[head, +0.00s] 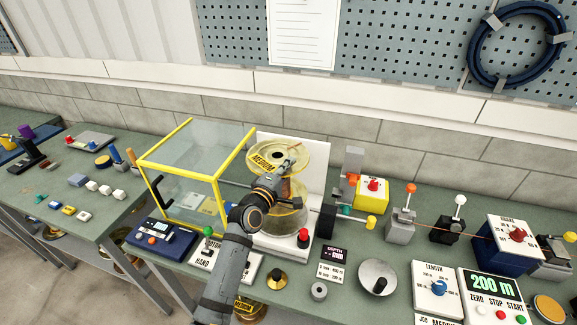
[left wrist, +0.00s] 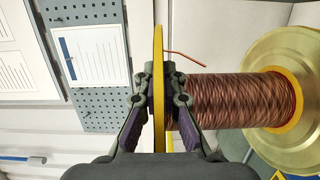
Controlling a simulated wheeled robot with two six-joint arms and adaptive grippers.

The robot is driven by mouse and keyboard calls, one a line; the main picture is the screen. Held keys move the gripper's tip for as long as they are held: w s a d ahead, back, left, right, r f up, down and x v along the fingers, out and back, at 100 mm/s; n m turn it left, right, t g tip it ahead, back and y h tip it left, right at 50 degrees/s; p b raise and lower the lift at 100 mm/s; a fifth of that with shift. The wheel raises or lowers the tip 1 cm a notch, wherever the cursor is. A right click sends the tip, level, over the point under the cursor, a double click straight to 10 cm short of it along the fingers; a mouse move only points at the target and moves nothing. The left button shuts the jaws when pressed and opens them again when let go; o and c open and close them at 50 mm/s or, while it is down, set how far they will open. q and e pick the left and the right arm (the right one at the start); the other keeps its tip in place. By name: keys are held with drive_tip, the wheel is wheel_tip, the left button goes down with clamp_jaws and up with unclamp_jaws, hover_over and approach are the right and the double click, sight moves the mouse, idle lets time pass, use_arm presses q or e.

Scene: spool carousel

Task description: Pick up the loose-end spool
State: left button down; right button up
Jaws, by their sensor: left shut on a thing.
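The loose-end spool (head: 262,160) stands at the white-backed station in the middle of the bench, with a yellow MEDIUM label on its upper flange. My left gripper (head: 288,163) reaches it from the front and overlaps that flange. In the left wrist view my left gripper (left wrist: 160,88) is shut on the thin yellow-edged flange (left wrist: 158,45), one finger on each side. Copper winding (left wrist: 230,100) runs from there to a wide brass-coloured disc (left wrist: 290,95). A short copper wire end (left wrist: 186,58) sticks out beside the flange. The arm hides part of the spool in the head view. My right gripper is not in view.
A clear box with yellow edges (head: 152,178) stands close on the left. The white back panel (head: 318,160) rises behind the spool. A red-knobbed yellow box (head: 371,196) and lever clamps (head: 400,226) stand to the right.

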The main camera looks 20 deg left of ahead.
use_arm(q)
wheel_tip(320, 180, up, 3)
drive_tip(key=shift+r+p, duration=0.1)
drive_tip(key=shift+p, duration=0.6)
drive_tip(key=shift+r, duration=3.6)
